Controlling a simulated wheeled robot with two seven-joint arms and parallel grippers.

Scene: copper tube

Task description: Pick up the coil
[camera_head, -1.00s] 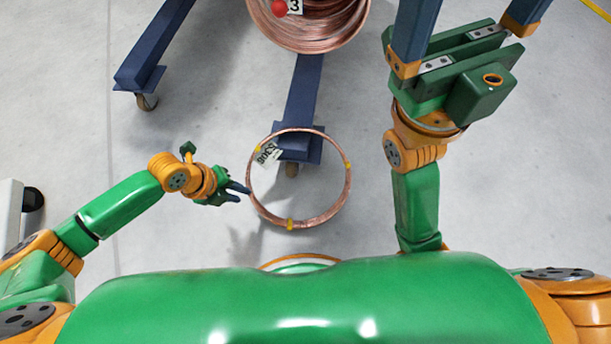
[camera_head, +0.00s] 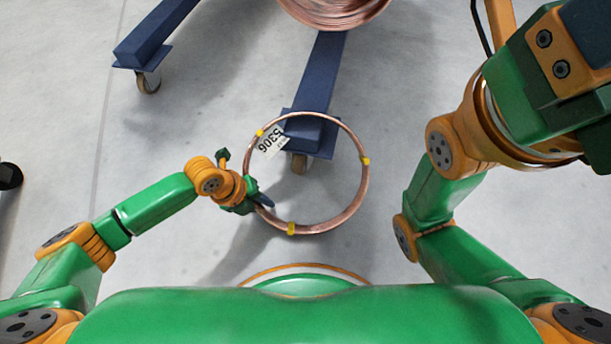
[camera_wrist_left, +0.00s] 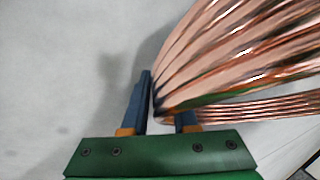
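The coil (camera_head: 363,185) is a ring of copper tube with yellow ties and a white tag reading 5306. In the head view it is in the middle, in front of a blue stand leg. My left gripper (camera_head: 264,203) is at its lower left rim. In the left wrist view my left fingers (camera_wrist_left: 163,108) lie on either side of the copper strands (camera_wrist_left: 235,55), close to them. The strands hide part of the right-hand finger, so whether the fingers grip or only straddle them is unclear. My right arm shows at the right, but its fingers are out of view.
The blue leg (camera_head: 318,75) on a caster ends beneath the coil's far rim in the head view. A second blue leg (camera_head: 160,32) is at the upper left. A large copper spool (camera_head: 335,10) is at the top.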

